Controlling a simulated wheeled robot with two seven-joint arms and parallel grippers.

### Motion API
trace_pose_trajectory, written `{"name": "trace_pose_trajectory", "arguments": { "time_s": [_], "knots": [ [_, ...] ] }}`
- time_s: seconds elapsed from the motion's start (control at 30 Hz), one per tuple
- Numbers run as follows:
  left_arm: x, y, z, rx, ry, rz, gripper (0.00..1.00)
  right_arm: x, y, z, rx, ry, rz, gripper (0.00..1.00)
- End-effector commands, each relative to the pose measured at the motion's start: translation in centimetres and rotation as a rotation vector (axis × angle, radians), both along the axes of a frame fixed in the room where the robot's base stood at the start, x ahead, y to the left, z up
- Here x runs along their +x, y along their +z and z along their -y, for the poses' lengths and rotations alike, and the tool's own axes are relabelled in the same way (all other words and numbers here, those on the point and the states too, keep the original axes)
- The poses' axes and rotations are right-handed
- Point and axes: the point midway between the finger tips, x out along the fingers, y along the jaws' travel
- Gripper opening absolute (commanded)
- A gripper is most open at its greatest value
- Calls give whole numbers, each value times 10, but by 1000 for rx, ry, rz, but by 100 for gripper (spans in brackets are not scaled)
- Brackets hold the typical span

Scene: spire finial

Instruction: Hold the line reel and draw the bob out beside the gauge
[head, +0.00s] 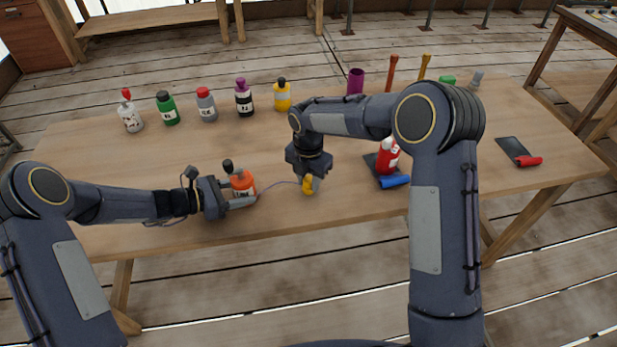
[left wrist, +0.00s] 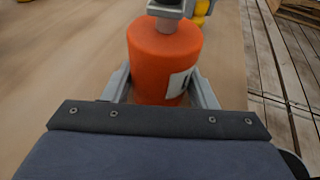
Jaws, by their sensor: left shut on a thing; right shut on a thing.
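The orange line reel (head: 242,183) is a short cylinder with a pale label and a dark-topped part, near the table's front edge. My left gripper (head: 241,194) is shut on it; in the left wrist view the reel (left wrist: 163,62) fills the space between the two fingers. My right gripper (head: 308,180) is shut on the yellow bob (head: 308,187), a short way to the right of the reel. A thin pale line (head: 277,184) runs between reel and bob. Yellow also shows behind the reel in the left wrist view. I cannot tell which thing is the gauge.
Several capped bottles stand at the back left, among them a green one (head: 167,108) and a yellow one (head: 282,95). A red bottle (head: 386,158) and a blue roll (head: 394,181) are right of the bob. A dark pad (head: 513,147) lies far right. The left front table is clear.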

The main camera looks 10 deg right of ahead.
Motion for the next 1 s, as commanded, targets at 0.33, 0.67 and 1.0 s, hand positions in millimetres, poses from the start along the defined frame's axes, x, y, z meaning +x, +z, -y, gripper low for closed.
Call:
{"name": "trace_pose_trajectory", "arguments": {
  "time_s": [0.33,0.67,1.0],
  "knots": [
    [0,0,0,1,0,0,39,0,0,0,0,0,0,9],
    [0,0,0,1,0,0,39,1,0,13,1,-1,-1,9],
    [0,0,0,1,0,0,39,2,1,31,1,-2,1,9]
  ]
}}
